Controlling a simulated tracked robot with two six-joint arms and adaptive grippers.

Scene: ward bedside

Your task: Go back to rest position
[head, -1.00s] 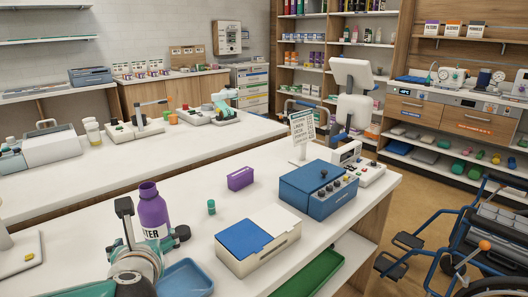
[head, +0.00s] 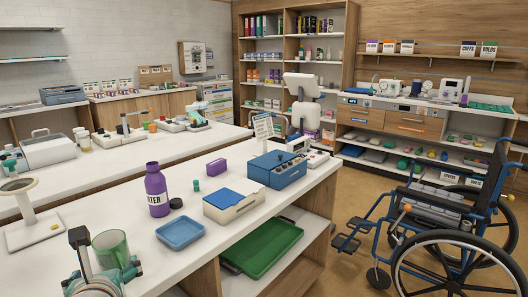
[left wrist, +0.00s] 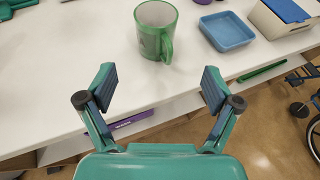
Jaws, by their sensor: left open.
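My left gripper (left wrist: 158,84) is open and empty in the left wrist view. Its two teal fingers with dark pads stand wide apart, above the front edge of the white counter (left wrist: 50,105). A green mug (left wrist: 155,30) stands upright on the counter beyond the fingertips, apart from them. In the head view my left gripper (head: 105,258) is at the bottom left, partly cut off by the frame, and the mug (head: 112,246) shows just behind it. My right gripper is not in view.
A blue tray (head: 181,233), a purple bottle (head: 157,190) and a white box with a blue lid (head: 232,203) stand on the counter. A green tray (head: 262,247) lies on the shelf below. A wheelchair (head: 440,225) stands on the floor at right; floor before it is open.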

